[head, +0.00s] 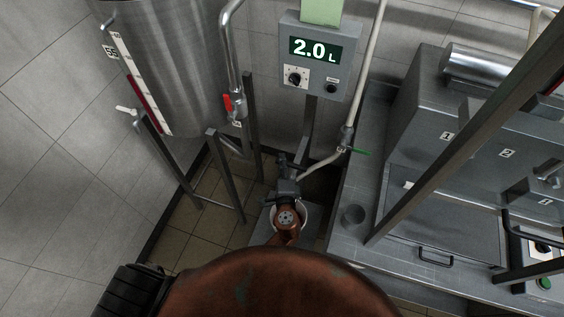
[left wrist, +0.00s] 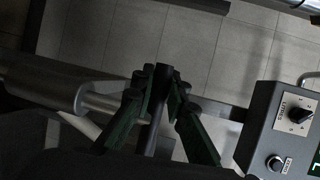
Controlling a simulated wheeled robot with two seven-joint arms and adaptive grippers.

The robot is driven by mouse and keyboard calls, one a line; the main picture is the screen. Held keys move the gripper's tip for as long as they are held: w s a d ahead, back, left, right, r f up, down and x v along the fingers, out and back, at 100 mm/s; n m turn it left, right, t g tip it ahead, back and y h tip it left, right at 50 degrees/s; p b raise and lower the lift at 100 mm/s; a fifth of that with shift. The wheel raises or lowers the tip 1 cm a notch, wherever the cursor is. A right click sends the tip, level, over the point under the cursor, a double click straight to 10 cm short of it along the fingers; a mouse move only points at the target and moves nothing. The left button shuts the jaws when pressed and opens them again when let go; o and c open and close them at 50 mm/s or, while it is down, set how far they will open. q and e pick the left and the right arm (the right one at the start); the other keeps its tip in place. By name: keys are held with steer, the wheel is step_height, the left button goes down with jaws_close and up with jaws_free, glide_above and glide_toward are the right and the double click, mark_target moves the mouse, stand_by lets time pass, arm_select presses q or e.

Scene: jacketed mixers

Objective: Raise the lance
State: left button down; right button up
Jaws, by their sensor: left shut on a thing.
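My left gripper (head: 288,178) is in the lower middle of the head view, seen from above beyond my brown wrist. In the left wrist view its two dark green fingers (left wrist: 160,100) are shut on a slim dark upright piece, which I take for the lance's grip (left wrist: 158,88). A pale hose (head: 322,163) runs to the gripper from a valve with a green lever (head: 361,152). A white bucket (head: 304,212) is mostly hidden below my wrist, so the lance's lower end cannot be seen. My right gripper is not in view.
A control box (head: 318,60) reading 2.0 L stands behind the gripper; its knob shows in the left wrist view (left wrist: 298,113). A steel tank (head: 175,60) with a red lever is at left.

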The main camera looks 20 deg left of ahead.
arm_select(q)
steer(key=shift+r, duration=0.1)
step_height(320, 180, up, 16)
steer(key=p, duration=1.3)
steer(key=shift+r, duration=0.25)
steer(key=c, duration=2.1)
jaws_free()
steer(key=shift+o, duration=1.1)
